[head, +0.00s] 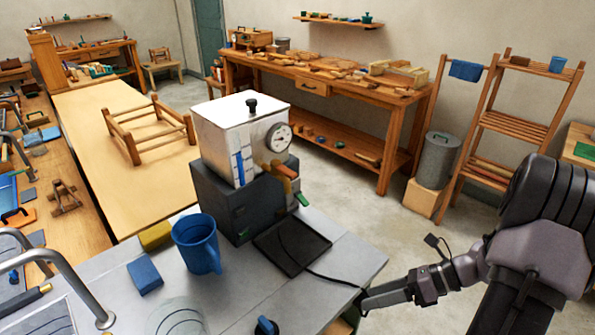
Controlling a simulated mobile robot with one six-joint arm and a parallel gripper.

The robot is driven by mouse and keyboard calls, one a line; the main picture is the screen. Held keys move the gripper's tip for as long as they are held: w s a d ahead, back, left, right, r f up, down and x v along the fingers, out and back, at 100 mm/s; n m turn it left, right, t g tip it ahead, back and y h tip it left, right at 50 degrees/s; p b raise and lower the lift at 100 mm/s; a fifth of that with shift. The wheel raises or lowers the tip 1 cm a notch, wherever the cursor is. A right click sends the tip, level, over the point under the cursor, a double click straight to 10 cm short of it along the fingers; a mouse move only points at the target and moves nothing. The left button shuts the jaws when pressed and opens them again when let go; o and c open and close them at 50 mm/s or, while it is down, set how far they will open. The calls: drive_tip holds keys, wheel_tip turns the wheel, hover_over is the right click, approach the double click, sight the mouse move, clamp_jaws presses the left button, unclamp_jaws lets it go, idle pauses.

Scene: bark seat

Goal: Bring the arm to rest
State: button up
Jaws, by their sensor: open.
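My gripper (366,299) is at the lower right, just off the right front edge of the grey worktop (345,258). My arm reaches in from the right edge of the picture. The jaws are open and I see nothing held between them. The fingers are small and partly seen side-on. A flat black tray (291,246) lies on the worktop to the left of the gripper, apart from it. A thin dark line runs from near the tray toward the fingertips.
A white and dark machine with a gauge (242,150) stands on the worktop. A blue mug (197,243), a blue block (144,275) and a yellow sponge (156,235) are to its left. Open floor (425,230) lies beyond the arm. A wooden rack (515,125) stands behind right.

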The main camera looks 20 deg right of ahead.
drive_tip(key=s+a+r+n+h, duration=0.3)
drive_tip(key=a+r+n+h, duration=0.1)
drive_tip(key=a+r+n, duration=0.5)
drive_tip(key=s+a+r+n+h, duration=0.4)
drive_tip(key=a+r+n, duration=0.5)
drive_tip(key=a+n, duration=0.5)
drive_tip(key=n, duration=0.4)
drive_tip(key=shift+r+t+h, duration=0.3)
drive_tip(key=shift+t, duration=0.1)
